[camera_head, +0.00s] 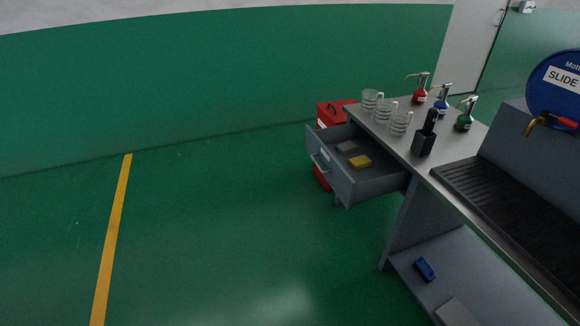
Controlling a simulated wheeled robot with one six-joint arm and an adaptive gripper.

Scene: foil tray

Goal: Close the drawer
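The grey drawer (341,186) is pulled well out from under the metal workbench (393,136), near its far left end. Its front faces left and carries a bar handle (319,163). Inside lie a yellow block (359,161) and a flat grey item (346,146). My gripper is not in view, so its state and its distance from the drawer do not show.
A red box (335,112) stands behind the drawer. Glass mugs (383,111), pump bottles (419,95) and a black holder (424,143) stand on the bench. A blue item (425,268) lies on the lower shelf. The green floor left of the drawer is clear.

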